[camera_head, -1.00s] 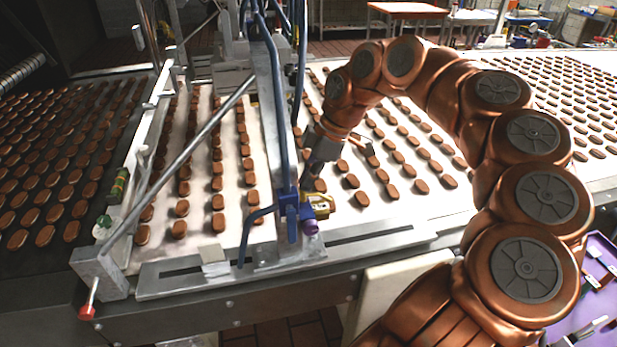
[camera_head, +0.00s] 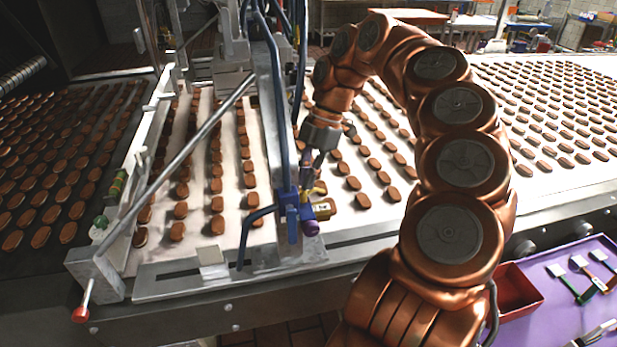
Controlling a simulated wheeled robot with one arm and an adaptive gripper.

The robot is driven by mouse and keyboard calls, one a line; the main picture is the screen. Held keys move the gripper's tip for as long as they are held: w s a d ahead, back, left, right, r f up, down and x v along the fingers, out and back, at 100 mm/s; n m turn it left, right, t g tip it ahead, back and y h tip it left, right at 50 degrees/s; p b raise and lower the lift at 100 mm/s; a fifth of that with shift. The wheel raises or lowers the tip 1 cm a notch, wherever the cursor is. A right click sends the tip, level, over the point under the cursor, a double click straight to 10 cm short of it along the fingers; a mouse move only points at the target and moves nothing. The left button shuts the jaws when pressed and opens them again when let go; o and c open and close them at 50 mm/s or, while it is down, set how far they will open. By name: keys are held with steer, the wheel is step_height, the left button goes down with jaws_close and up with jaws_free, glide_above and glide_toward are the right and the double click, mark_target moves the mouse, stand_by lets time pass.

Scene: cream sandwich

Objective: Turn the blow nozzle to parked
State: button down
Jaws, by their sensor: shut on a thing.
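The blow nozzle (camera_head: 323,208) shows as a small brass-yellow fitting on a blue bracket (camera_head: 291,220), low on the slanted metal rail over the belt. A purple knob (camera_head: 311,228) sits just below it. My gripper (camera_head: 308,180) reaches down from above right, its fingers just above the brass body beside the blue bracket. It is shut on the upper part of the nozzle fitting. The exact contact is small and partly hidden, and I cannot read the nozzle's angle or any parked mark.
Rows of brown biscuits cover the white belt (camera_head: 230,222) and the dark belt at left. A purple table (camera_head: 560,290) at lower right holds brushes and a red tray (camera_head: 513,292). Blue hoses run above the bracket.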

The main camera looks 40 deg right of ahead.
steer(key=shift+n+g, duration=0.4)
steer(key=shift+n, duration=0.4)
steer(key=c, duration=1.3)
jaws_free()
steer(key=m, duration=0.2)
steer(key=m+t, duration=0.1)
steer(key=m, duration=0.1)
steer(key=shift+s+t, duration=0.2)
steer(key=shift+t, duration=0.1)
steer(key=shift+s+m+t+h+p, duration=0.15)
steer(key=shift+m+t+p, duration=0.3)
steer(key=shift+m, duration=0.6)
steer(key=shift+m+t+h+p, duration=0.15)
steer(key=shift+m+t+p, duration=0.25)
steer(key=shift+m, duration=0.65)
steer(key=shift+r+m, duration=0.1)
steer(key=shift+m, duration=0.2)
